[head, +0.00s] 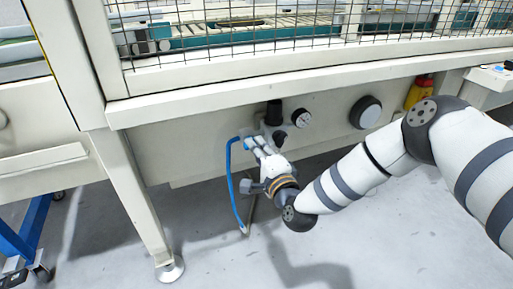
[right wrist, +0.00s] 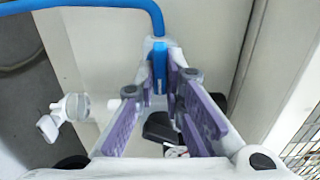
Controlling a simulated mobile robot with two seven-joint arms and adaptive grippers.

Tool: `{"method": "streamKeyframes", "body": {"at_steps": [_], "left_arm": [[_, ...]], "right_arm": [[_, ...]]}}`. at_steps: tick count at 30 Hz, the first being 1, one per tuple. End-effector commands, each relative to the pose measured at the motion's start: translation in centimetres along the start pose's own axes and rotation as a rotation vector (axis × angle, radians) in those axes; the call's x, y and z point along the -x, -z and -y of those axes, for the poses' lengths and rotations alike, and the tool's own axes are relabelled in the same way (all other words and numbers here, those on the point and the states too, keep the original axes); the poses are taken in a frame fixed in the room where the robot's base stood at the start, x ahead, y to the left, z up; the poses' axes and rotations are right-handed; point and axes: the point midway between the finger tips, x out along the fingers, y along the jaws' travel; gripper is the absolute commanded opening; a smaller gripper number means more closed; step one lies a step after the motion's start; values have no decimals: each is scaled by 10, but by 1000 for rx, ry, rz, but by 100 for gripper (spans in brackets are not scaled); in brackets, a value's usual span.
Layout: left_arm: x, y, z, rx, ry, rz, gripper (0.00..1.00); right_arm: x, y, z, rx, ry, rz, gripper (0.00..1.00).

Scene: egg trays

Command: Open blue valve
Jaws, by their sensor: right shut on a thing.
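The blue valve (right wrist: 159,58) shows in the right wrist view as a narrow blue piece between my right fingertips, just below the end of the blue hose. My right gripper (right wrist: 161,72) is shut on it, with the purple-padded fingers on either side. In the head view my right gripper (head: 255,145) reaches up to the fittings under the machine, and its fingers hide most of the valve. The blue hose (head: 230,180) hangs down beside the gripper on the left. My left gripper is in neither view.
A black-capped regulator (head: 274,112) and a round gauge (head: 301,118) sit close to the right of the gripper. A round black-and-white knob (head: 366,112) is farther right. The machine's ledge (head: 300,93) overhangs above, and a leg (head: 140,200) stands left.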

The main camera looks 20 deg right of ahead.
Motion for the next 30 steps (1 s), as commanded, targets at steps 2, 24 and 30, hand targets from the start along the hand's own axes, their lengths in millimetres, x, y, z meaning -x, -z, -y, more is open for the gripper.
{"method": "streamKeyframes", "body": {"at_steps": [2,24,30], "left_arm": [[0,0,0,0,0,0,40],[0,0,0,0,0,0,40],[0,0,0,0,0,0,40]], "right_arm": [[-1,0,2,-2,3,0,0],[62,0,0,-3,-3,1,30],[106,0,0,-1,-1,1,30]]}}
